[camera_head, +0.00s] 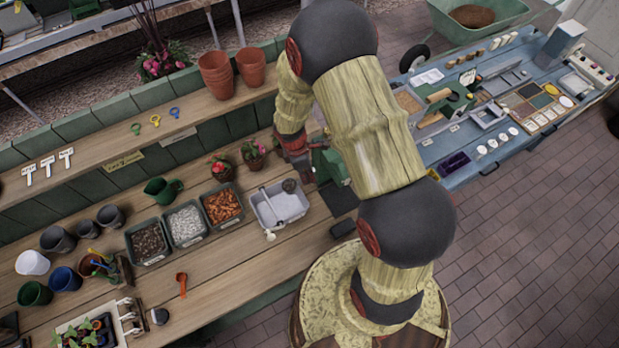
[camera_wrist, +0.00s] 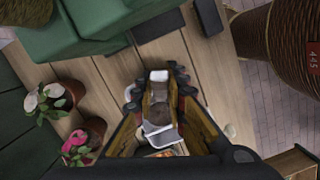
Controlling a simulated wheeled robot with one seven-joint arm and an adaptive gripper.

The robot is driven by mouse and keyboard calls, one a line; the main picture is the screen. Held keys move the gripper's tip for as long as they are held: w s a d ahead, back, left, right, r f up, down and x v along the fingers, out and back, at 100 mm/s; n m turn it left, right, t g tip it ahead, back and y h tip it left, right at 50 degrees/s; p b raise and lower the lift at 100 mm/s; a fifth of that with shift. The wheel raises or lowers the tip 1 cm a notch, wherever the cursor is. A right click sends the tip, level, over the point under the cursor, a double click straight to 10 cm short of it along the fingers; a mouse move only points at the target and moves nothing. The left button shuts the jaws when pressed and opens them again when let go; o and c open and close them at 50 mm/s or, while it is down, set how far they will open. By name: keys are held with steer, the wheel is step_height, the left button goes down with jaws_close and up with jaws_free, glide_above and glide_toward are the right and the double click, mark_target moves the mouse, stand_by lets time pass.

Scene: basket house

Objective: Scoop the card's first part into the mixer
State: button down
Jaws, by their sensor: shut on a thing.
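My gripper (camera_head: 297,160) is above the back of the potting bench, beside a green machine (camera_head: 332,167) that may be the mixer and is partly hidden by my arm. In the wrist view my gripper (camera_wrist: 158,92) is shut on a grey and white scoop-like thing (camera_wrist: 160,135); whether it holds any material is unclear. The green body shows at the upper left of the wrist view (camera_wrist: 90,20). Bins of dark soil (camera_head: 148,241), white grains (camera_head: 186,224) and orange chips (camera_head: 222,206) stand in a row left of a grey tub (camera_head: 268,218). I cannot make out the card.
A red scoop (camera_head: 181,284) lies at the bench front. A blue table (camera_head: 470,172) with many items is at right.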

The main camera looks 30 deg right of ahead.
steer(key=shift+w+a+f+g+h+b, duration=0.2)
steer(key=shift+a+h+b, duration=0.25)
steer(key=shift+b, duration=0.45)
steer(key=shift+w+a+f+g+h+b, duration=0.1)
steer(key=shift+a+f+g+h+b, duration=0.25)
steer(key=shift+b, duration=0.5)
steer(key=shift+w+a+r+h+b, duration=0.2)
steer(key=shift+a+h+b, duration=0.3)
steer(key=shift+h+b, duration=0.4)
steer(key=a+h+b, duration=0.1)
steer(key=w+a+g+h, duration=0.1)
steer(key=h, duration=0.1)
steer(key=a+g+h+b, duration=0.1)
steer(key=a+h, duration=0.1)
steer(key=shift+w+r+b, duration=0.2)
steer(key=shift+w+b, duration=0.1)
steer(key=shift+w+a+r+g+h+b, duration=0.15)
steer(key=shift+a+g+h+b, duration=0.1)
steer(key=shift+a+g+h, duration=0.15)
steer(key=shift+w+a+r+g+h+b, duration=0.1)
steer(key=shift+a+g+h+b, duration=0.15)
steer(key=shift+h, duration=0.25)
